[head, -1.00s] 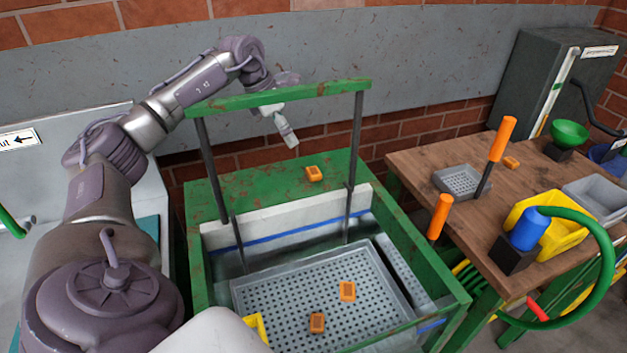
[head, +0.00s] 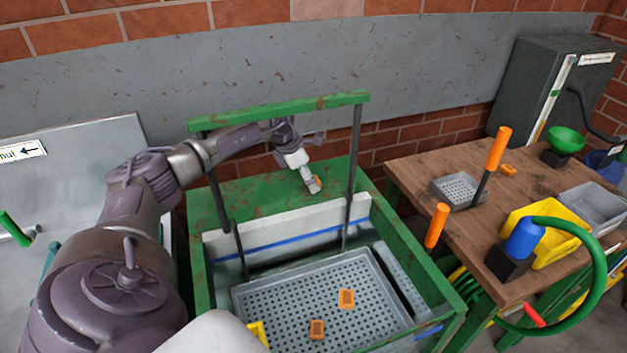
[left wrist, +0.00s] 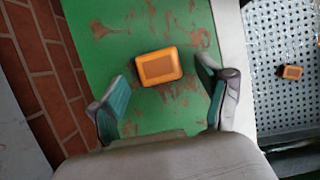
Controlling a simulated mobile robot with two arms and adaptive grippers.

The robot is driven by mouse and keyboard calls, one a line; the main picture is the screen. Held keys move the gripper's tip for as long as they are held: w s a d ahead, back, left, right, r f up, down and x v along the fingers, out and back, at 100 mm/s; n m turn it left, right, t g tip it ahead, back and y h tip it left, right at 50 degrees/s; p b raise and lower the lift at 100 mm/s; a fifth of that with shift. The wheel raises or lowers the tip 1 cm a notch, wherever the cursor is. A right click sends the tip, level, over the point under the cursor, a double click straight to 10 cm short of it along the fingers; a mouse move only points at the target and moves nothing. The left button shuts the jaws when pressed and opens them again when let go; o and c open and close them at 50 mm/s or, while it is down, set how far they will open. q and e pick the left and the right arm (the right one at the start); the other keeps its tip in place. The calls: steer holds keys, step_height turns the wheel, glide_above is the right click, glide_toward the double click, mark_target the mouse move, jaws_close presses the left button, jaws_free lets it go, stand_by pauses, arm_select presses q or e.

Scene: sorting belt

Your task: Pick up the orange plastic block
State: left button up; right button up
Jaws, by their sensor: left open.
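An orange plastic block (left wrist: 159,68) with a brown face lies on the green metal ledge behind the tray. In the left wrist view it lies just beyond and between the fingertips of my left gripper (left wrist: 160,92), which is open with nothing held. In the head view my left gripper (head: 312,185) reaches under the green crossbar and covers most of this block (head: 319,181). Two more orange blocks lie in the perforated grey tray, one nearer (head: 317,329) and one farther right (head: 346,299). My right gripper is in neither view.
The green frame's crossbar (head: 280,110) and two dark posts stand around my left arm. A white board (head: 285,228) edges the ledge above the tray (head: 280,290). A wooden table (head: 420,165) at right holds a yellow bin (head: 562,240) and levers.

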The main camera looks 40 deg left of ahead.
mark_target(316, 178)
arm_select(q)
steer(key=shift+f, duration=0.2)
steer(key=shift+r, duration=0.1)
steer(key=c, duration=1.2)
steer(key=shift+r, duration=0.6)
step_height(316, 178, up, 3)
steer(key=shift+w+f+b, duration=0.1)
steer(key=shift+b, duration=0.55)
steer(key=d+r, duration=0.2)
steer(key=d, duration=0.2)
steer(key=d+r+b, duration=0.1)
steer(key=d+r, duration=0.1)
steer(key=d, duration=0.1)
steer(key=w+d+r, duration=0.1)
steer(key=d+r, duration=0.2)
steer(key=d, duration=0.1)
steer(key=shift+d+b, duration=0.3)
steer(key=shift+d, duration=0.05)
